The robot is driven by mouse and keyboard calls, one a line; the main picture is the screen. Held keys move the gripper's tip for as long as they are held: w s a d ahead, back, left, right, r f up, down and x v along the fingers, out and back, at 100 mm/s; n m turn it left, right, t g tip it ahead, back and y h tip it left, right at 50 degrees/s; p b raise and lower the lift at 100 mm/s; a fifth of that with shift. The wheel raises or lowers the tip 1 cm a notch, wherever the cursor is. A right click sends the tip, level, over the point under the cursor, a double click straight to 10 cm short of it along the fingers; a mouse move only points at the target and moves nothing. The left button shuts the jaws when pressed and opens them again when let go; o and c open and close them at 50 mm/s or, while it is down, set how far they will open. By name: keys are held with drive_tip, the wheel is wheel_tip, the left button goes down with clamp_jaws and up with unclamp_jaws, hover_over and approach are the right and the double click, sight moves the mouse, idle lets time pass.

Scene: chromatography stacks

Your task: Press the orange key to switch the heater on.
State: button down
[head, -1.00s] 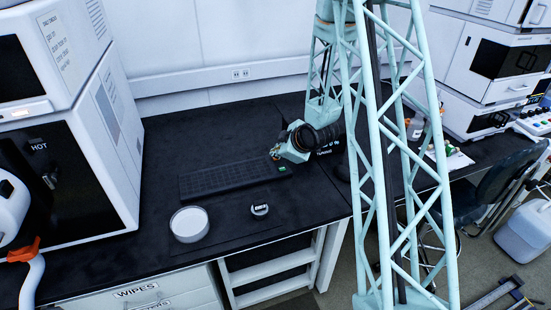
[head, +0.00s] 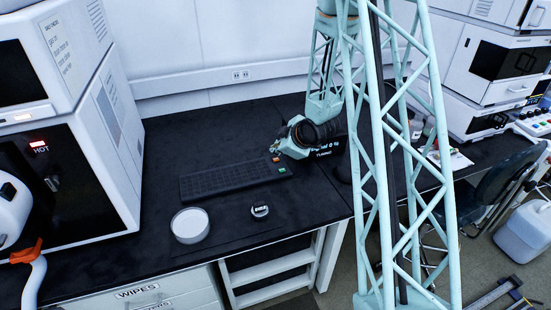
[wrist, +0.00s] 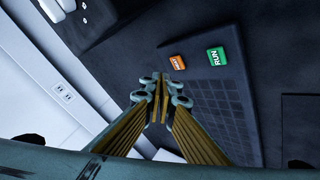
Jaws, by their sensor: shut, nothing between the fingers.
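The orange key (head: 276,159) sits at the right end of the black keyboard (head: 225,180), beside the green key (head: 281,169). In the head view my gripper (head: 274,147) is close behind the orange key, which shows uncovered. I cannot tell the exact gap. A red lamp (head: 38,146) is lit above the word HOT on the left instrument.
A round white dish (head: 190,225) and a small dark round device with a display (head: 260,211) stand in front of the keyboard. The white instrument stack (head: 100,150) bounds the left. The bench between is clear.

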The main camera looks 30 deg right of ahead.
drive_tip(key=shift+r+p, duration=0.95)
drive_tip(key=shift+r, duration=1.05)
drive_tip(key=r, duration=0.2)
wheel_tip(320, 180, up, 12)
drive_tip(key=r+m+g+h, duration=0.1)
drive_tip(key=m+h, duration=0.1)
hover_over(276, 160)
drive_tip(key=s+a, duration=0.3)
drive_tip(key=s, duration=0.4)
drive_tip(key=s+a+r+m+g, duration=0.25)
drive_tip(key=s+a+r, duration=0.35)
drive_tip(key=s+r, duration=0.45)
drive_tip(key=s+a+r+m, duration=0.1)
drive_tip(key=s+a, duration=0.3)
drive_tip(key=s, duration=0.7)
drive_tip(key=s+a+r+m+g+y, duration=0.1)
drive_tip(key=s+a+r, duration=0.3)
drive_tip(key=s, duration=0.7)
drive_tip(key=s+a+r+m, duration=0.3)
drive_tip(key=s+a, duration=0.2)
drive_tip(key=s, duration=0.6)
drive_tip(key=shift+s+a+r+g+y, duration=0.2)
drive_tip(key=shift+s+r+g+y, duration=0.1)
drive_tip(key=shift+s+g, duration=0.1)
